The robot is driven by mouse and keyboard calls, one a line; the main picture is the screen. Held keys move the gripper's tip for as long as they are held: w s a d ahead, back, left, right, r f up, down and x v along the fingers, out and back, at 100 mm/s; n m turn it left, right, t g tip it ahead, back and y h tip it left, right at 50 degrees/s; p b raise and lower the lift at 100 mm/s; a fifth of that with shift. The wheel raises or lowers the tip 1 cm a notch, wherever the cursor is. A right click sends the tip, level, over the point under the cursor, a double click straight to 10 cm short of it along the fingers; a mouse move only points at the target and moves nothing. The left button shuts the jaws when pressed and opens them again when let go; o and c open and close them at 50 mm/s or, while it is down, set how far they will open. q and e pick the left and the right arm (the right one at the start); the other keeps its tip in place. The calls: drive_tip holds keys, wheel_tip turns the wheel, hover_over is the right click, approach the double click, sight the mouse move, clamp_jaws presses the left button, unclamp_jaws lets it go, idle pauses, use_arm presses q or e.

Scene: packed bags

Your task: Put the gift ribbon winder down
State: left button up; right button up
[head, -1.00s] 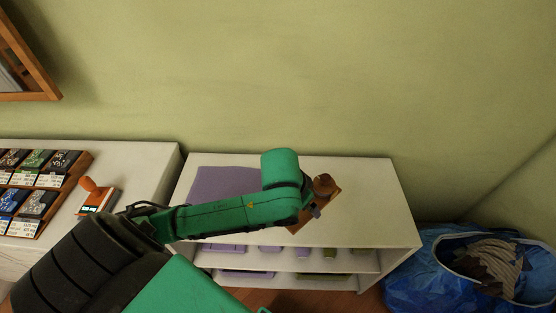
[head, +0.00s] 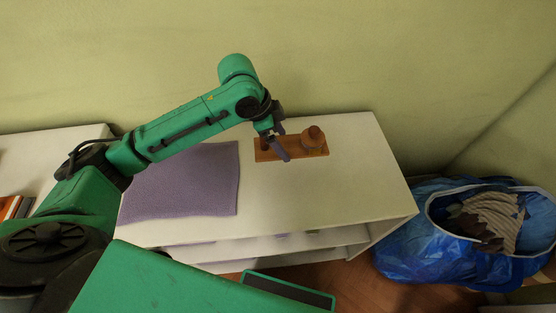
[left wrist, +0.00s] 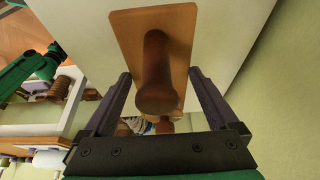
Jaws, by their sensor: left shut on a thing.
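The gift ribbon winder (head: 317,150) is a brown wooden board with round upright wooden parts. It is over the right half of the white shelf unit's top (head: 340,195), beside the purple mat. It looks level, but I cannot tell whether it touches the top. My left gripper (head: 282,147) reaches it from the left and is shut on it. In the left wrist view, the winder's board (left wrist: 121,28) and dark peg lie between the two fingers (left wrist: 160,80). The exact contact is partly hidden. My right gripper is not clearly seen.
The purple mat (head: 185,183) covers the left part of the top. The white top is bare in front and to the right of the winder. The wall (head: 400,60) is close behind. A blue bag (head: 405,240) holding striped cloth stands on the floor to the right.

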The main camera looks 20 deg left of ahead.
sight(286, 166)
use_arm(q)
wheel_tip(286, 166, down, 9)
drive_tip(key=shift+r, duration=0.2)
drive_tip(key=o, duration=1.2)
drive_tip(key=shift+c, duration=0.2)
use_arm(e)
drive_tip(key=shift+w+f, duration=0.3)
drive_tip(key=shift+w, duration=0.1)
use_arm(q)
drive_tip(key=v, duration=1.2)
drive_tip(key=shift+p, duration=0.3)
use_arm(e)
drive_tip(key=shift+r, duration=0.55)
